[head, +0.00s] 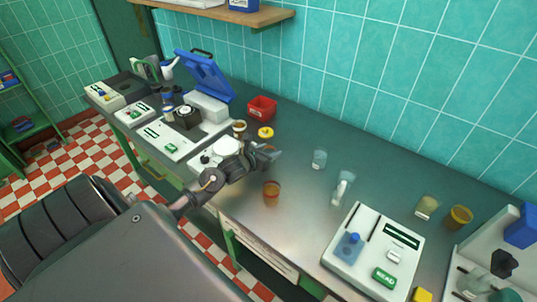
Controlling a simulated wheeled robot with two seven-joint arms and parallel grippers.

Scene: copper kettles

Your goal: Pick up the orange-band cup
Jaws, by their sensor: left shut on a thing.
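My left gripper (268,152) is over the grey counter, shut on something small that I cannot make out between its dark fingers. An orange-brown cup (271,193) stands upright on the counter just in front of the gripper, apart from it. A small pale cup with a brownish-orange part (239,128) stands behind and left of the gripper. An amber cup (459,217) stands far right. The picture is too small to tell which cup bears the orange band. My right gripper is not in view.
A clear cup (319,159), a clear mug (343,189) and a yellowish cup (426,207) stand to the right. A white device (372,252) is at the front right. A red bin (262,108) and a yellow ring (265,132) lie behind the gripper.

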